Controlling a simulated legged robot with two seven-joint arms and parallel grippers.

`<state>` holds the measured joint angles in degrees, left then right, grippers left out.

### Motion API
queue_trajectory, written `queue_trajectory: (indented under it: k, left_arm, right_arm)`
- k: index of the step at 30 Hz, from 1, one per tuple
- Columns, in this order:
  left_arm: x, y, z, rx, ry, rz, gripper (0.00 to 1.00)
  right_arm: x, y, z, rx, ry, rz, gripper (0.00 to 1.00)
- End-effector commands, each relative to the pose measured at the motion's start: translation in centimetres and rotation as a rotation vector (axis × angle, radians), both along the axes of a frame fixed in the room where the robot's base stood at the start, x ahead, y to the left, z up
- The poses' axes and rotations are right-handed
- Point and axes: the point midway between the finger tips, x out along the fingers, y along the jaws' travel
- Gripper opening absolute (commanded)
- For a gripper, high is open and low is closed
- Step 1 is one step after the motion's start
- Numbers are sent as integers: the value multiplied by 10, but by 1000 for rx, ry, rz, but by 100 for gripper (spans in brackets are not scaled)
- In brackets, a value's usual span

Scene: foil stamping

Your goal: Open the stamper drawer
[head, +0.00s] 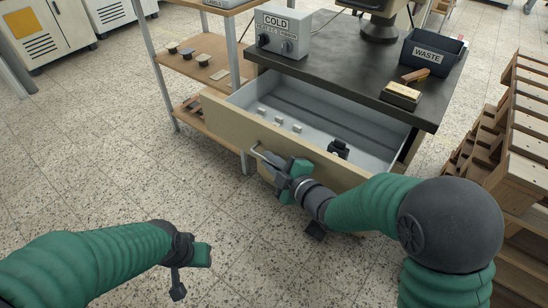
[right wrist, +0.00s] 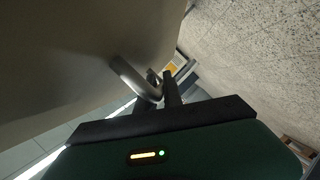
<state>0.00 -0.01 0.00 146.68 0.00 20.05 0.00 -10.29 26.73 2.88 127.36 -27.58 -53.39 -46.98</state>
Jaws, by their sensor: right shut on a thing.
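The stamper drawer (head: 230,101) stands pulled out under the dark-topped bench in the head view. Its pale grey inside shows, with several small light pieces on the left and a black item (head: 339,149) at the right front. My right gripper (head: 268,160) is at the drawer's front face, shut on the metal bar handle (head: 258,151). The handle (right wrist: 130,80) also shows in the right wrist view, running between the dark fingers (right wrist: 162,88). My left gripper (head: 190,270) hangs over the floor at lower left, away from the drawer; its finger opening is unclear.
On the bench (head: 335,65) are a grey box marked COLD (head: 284,32), a WASTE bin (head: 432,53) and a small block (head: 401,95). A wooden shelf (head: 204,72) stands left of the drawer. Pallets (head: 520,130) stand at right. The floor before the drawer is clear.

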Motion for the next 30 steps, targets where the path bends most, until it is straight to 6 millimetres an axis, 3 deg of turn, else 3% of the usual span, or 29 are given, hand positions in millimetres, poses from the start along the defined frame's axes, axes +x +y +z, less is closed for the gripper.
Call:
queue_trajectory:
  k: [9, 24, 25, 30]
  left_arm:
    - [0, 0, -4, 0, 0, 0, 41]
    - [0, 0, -4, 0, 0, 0, 41]
    - [0, 0, -4, 0, 0, 0, 41]
    - [0, 0, -4, 0, 0, 0, 41]
  right_arm:
    - [-16, 13, -1, -1, 1, 5, 0]
    - [-19, 15, -1, -1, 1, 5, 0]
    - [-19, 14, -1, -1, 2, 4, 15]
    - [-19, 14, 0, -1, 0, 3, 33]
